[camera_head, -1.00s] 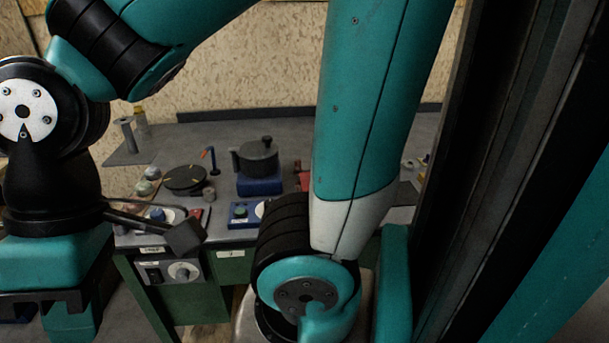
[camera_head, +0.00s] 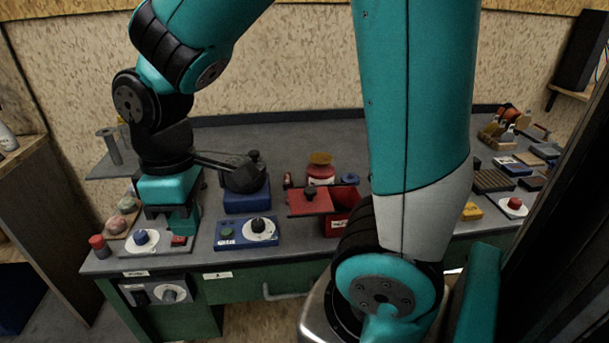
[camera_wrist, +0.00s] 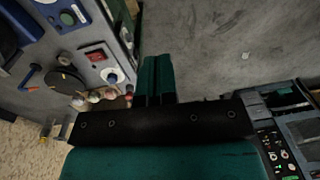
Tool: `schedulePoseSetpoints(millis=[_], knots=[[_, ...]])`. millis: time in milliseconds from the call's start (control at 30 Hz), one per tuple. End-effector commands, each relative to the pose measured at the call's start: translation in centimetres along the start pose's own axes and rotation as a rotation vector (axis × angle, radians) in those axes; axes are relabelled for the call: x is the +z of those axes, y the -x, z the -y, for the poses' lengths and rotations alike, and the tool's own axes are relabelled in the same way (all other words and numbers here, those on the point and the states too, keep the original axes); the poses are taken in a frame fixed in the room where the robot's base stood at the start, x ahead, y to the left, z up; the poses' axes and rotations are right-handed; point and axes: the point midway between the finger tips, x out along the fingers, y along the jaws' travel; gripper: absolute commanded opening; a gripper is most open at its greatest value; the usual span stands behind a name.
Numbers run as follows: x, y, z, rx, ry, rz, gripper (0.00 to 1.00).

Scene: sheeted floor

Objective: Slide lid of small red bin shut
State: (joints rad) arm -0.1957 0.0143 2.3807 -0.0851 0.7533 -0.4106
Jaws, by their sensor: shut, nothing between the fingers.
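The small red bin (camera_head: 337,225) stands on the grey bench in the head view, just left of my forearm, which may hide its right part. Its flat red lid (camera_head: 302,204) with a black knob sits on top, shifted left and overhanging, so the bin's dark inside shows at the right. My gripper (camera_head: 184,232) points down over the left part of the bench, well left of the bin. Its teal fingers are together and empty. They also show shut in the wrist view (camera_wrist: 156,80), where I cannot see the bin.
Between my gripper and the bin stand a blue box (camera_head: 247,198) with a dark pot on it and a blue panel (camera_head: 240,236) with knobs. A red jar (camera_head: 320,174) is behind the bin. Trays and a yellow block (camera_head: 472,211) lie right of my arm.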

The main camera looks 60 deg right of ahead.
Motion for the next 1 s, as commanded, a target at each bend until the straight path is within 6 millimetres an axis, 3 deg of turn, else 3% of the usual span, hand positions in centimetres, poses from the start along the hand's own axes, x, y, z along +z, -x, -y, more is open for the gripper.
schedulePoseSetpoints(millis=[33, 100, 200, 333, 500, 667, 1000], knots=[[-0.1, 0.6, -3.3, 0.041, 0.007, 0.086, 0.0], [0.5, 0.1, -7.6, 0.094, 0.035, 0.205, 0.0], [2.2, -0.5, -12.7, 0.136, 0.079, 0.378, 0.0], [4.6, -1.1, -16.9, 0.142, 0.127, 0.567, 0.0], [6.6, -1.6, -19.3, 0.127, 0.163, 0.7, 0.0], [7.7, -2.5, -19.9, 0.122, 0.171, 0.728, 0.0], [12.2, -7.5, -20.9, 0.117, 0.17, 0.726, 0.0]])
